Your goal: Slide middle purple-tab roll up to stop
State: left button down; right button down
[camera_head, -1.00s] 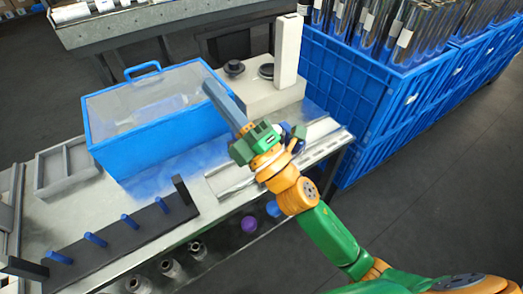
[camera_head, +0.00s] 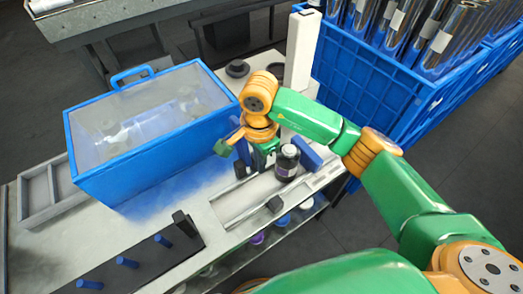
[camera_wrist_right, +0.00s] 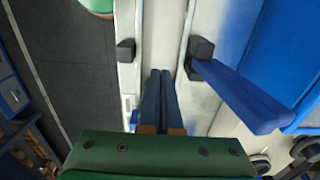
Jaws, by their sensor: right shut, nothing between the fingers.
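Purple round ends (camera_head: 257,239) show under the table's front edge; how these rolls are held is largely hidden. A dark upright cylinder (camera_head: 287,162) with a pale top stands on the work surface by the rail; I cannot tell whether it is a roll. My right gripper (camera_wrist_right: 160,75) is shut and empty, its dark blue fingers together between two black blocks in the right wrist view. My left gripper is not in view.
A blue clear-lidded box (camera_head: 150,110) stands left of my right wrist. A blue bar (camera_wrist_right: 240,95) on a black block (camera_wrist_right: 200,48) lies close to the fingers. A black bar with blue pegs (camera_head: 130,268) is at lower left. Blue crates (camera_head: 380,85) stand upper right.

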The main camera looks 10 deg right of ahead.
aim_at(281, 165)
notch_tip(281, 165, down, 6)
jog(key=shift+p, duration=0.3)
jog(key=d, duration=0.1)
jog(key=d+p, duration=0.1)
jog(key=w+d, duration=0.1)
jog(key=shift+w+f, duration=0.1)
jog(key=shift+f, duration=0.25)
jog(key=shift+d+p, duration=0.3)
jog(key=shift+d, duration=0.1)
jog(key=shift+w+f, duration=0.15)
jog(key=shift+w+d+f+b, duration=0.1)
jog(key=shift+d+b, duration=0.1)
jog(key=shift+b, duration=0.1)
jog(key=shift+w+d+b, duration=0.3)
jog(key=shift+d+b, duration=0.3)
jog(key=shift+d, duration=0.45)
